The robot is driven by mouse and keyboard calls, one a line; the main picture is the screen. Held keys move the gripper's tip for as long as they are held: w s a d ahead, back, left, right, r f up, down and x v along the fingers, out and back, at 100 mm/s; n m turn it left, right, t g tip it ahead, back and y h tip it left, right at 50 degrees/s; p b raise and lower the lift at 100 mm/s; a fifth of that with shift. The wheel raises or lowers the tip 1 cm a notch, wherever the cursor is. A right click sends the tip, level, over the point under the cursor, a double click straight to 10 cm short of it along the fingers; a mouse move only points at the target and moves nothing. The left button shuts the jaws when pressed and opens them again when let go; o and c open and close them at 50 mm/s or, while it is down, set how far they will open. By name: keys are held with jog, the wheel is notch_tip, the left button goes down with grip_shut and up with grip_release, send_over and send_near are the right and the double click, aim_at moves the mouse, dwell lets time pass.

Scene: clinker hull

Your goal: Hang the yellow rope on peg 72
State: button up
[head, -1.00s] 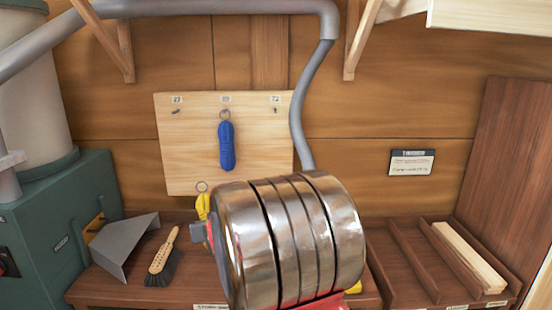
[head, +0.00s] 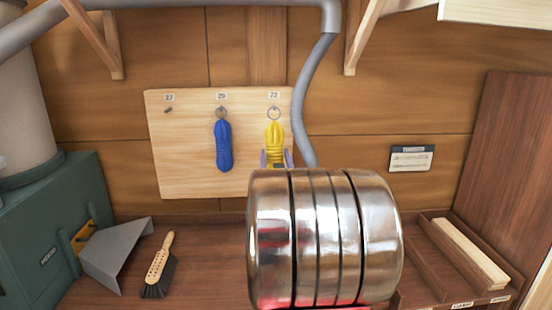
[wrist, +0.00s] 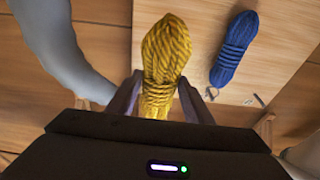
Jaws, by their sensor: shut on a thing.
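The yellow rope (head: 275,137) is a bundled hank with a metal ring at its top. It hangs upright in front of the right end of the wooden peg board (head: 190,180), under the label 72 (head: 274,95). The ring appears at the peg there, but I cannot tell whether it is around the peg or in front of it; the peg is hidden. My gripper (head: 276,160) is shut on the rope's lower part. In the wrist view the rope (wrist: 167,50) sits between the fingers of my gripper (wrist: 157,100), and its ring is out of sight.
A blue rope (head: 222,146) hangs on the middle peg, left of the yellow rope. The left peg (head: 168,110) is bare. A grey hose (head: 304,100) runs close along the board's right edge. A brush (head: 160,265) and dustpan (head: 115,255) lie on the bench below.

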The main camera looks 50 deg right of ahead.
jog(key=shift+s+d, duration=0.2)
jog(key=shift+d, duration=0.2)
jog(key=w+d+f, duration=0.1)
jog(key=w+d, duration=0.5)
jog(key=d, duration=0.1)
jog(key=shift+w+d+f, duration=0.2)
jog(key=shift+w, duration=0.15)
dwell(1.6)
dwell(0.5)
jog(key=o, duration=1.3)
jog(key=shift+f, duration=0.1)
jog(key=shift+s+a, duration=0.1)
